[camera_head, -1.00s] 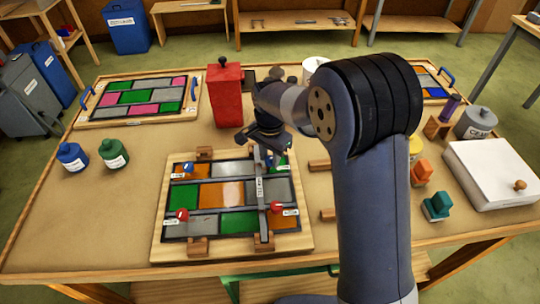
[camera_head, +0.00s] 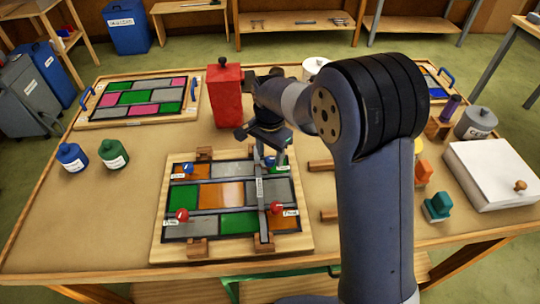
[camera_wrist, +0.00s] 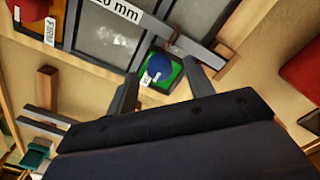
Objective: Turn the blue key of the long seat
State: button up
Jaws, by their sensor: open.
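The leaded panel (camera_head: 240,194) lies on its wooden board in the middle of the table, with a grey bar (camera_head: 262,215) across its right part. A blue key (camera_head: 270,161) is at the panel's upper right, near my gripper; in the wrist view its round blue knob (camera_wrist: 160,65) sits over a green pane. My gripper (camera_wrist: 161,72) is open, its fingertips on either side of that knob in the picture; contact cannot be told. Another blue key (camera_head: 188,168) is at the upper left.
Red keys stand at the panel's lower left (camera_head: 182,214) and lower right (camera_head: 277,207). A tall red container (camera_head: 225,95) stands just behind the panel. Blue (camera_head: 71,156) and green (camera_head: 113,153) bottles stand at left. Wooden blocks (camera_head: 321,165) lie right of the panel.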

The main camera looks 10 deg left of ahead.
aim_at(270, 158)
notch_tip(270, 158, up, 10)
jog(key=shift+f, duration=0.25)
notch_tip(270, 158, down, 11)
jog(key=shift+r, duration=0.15)
jog(key=shift+n, duration=0.3)
dwell(0.4)
